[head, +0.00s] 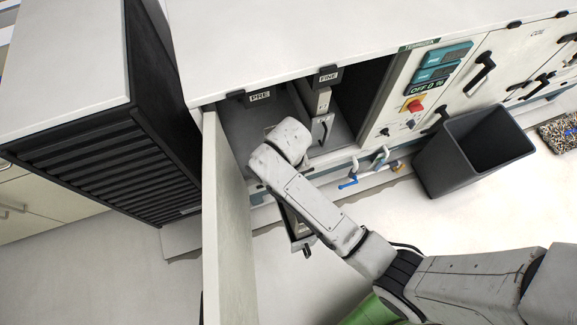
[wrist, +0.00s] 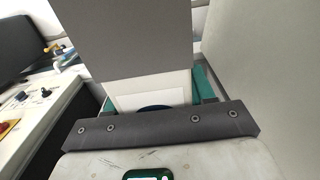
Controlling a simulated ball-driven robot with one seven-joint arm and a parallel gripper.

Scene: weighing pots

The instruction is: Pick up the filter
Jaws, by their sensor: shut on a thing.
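My gripper (head: 300,236) hangs below my forearm, in front of the open cabinet, and is largely hidden by the arm in the head view. In the wrist view it is shut on a filter (wrist: 150,45), a grey slab with a white front face, held in front of the gripper's dark crossbar. A blue-dark part of it shows just above the bar. In the head view the held filter is mostly hidden. Another grey unit with a handle (head: 323,128) sits in the cabinet below the FINE tag (head: 327,76). The bay by the PRE tag (head: 260,96) is partly covered by my arm.
The open cabinet door (head: 228,215) stands close to the left of my arm. A control panel (head: 415,105) with a red switch is right of the bays. Pipes with a blue valve handle (head: 348,184) stick out below. A dark bin (head: 440,165) stands to the right.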

